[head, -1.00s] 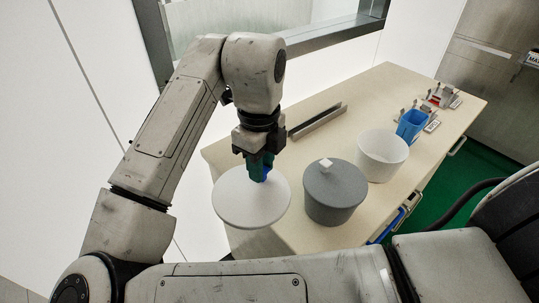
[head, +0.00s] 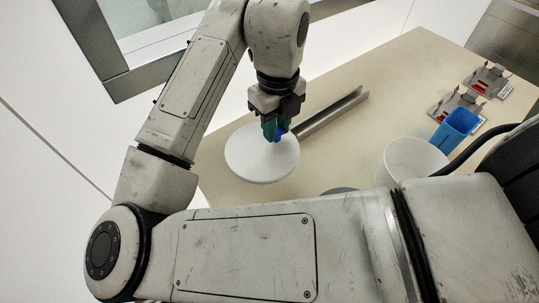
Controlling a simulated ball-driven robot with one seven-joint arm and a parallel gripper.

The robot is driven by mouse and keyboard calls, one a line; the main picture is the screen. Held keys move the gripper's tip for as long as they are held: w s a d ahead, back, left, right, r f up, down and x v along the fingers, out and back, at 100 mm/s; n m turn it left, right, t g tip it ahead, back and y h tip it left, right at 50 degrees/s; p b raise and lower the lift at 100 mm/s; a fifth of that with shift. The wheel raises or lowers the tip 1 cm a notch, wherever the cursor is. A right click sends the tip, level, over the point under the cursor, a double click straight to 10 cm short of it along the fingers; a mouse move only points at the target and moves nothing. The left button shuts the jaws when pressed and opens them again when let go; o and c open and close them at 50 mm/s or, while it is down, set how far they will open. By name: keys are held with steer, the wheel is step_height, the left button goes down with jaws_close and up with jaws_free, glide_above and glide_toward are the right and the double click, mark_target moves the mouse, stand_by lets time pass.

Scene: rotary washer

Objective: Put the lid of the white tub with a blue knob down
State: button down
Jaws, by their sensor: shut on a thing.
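The lid (head: 255,162) is a round white disc, held nearly level over the left end of the table. My gripper (head: 277,132) is shut on its blue knob (head: 281,134), which shows partly between the green-tipped fingers. I cannot tell whether the lid touches the table top or hangs just above it. The white tub (head: 408,158) stands open to the right on the table. Its lower front is hidden behind my own body.
A grey metal rail (head: 330,112) lies just right of the lid on the beige table (head: 385,80). A grey tub (head: 340,190) is mostly hidden by my body. A blue cup (head: 455,128) and small grey fixtures (head: 487,80) stand at right. The table's middle is clear.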

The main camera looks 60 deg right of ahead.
mark_target(276, 153)
steer(key=shift+f+p, duration=0.45)
steer(key=shift+f, duration=3.9)
steer(key=shift+f, duration=0.15)
steer(key=shift+f, duration=0.1)
steer(key=c, duration=0.9)
jaws_free()
step_height(276, 153, up, 12)
steer(key=shift+r+b, duration=0.25)
steer(key=shift+b, duration=0.1)
